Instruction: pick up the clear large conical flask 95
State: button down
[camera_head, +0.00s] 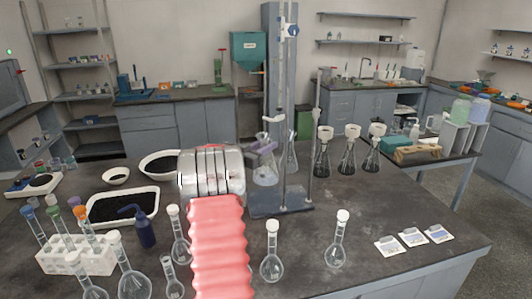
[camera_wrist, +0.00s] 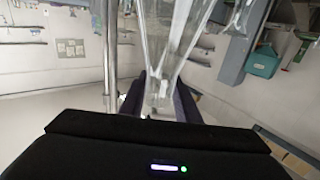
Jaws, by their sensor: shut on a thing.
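A clear conical flask (camera_head: 265,174) is held by my gripper (camera_head: 262,148) just in front of the tall stand. My dark gripper jaws are shut around the flask's neck, and the flask hangs about upright, with its base seeming clear of the bench. In the wrist view the flask's clear glass (camera_wrist: 170,50) rises between the two dark fingers of my gripper (camera_wrist: 160,98). A second clear conical flask (camera_head: 292,153) shows behind it, beside the stand post. I cannot read any label on the held flask.
The stand's dark base (camera_head: 282,208) and thin rod (camera_head: 313,150) are close at the right. Several white-topped flasks (camera_head: 348,150) stand beyond it. Volumetric flasks (camera_head: 272,255) and a black-filled tray (camera_head: 125,205) occupy the front and left. The bench's right middle (camera_head: 400,200) is clear.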

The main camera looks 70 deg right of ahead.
jog(key=shift+r, duration=1)
jog(key=shift+r, duration=0.1)
dwell(0.5)
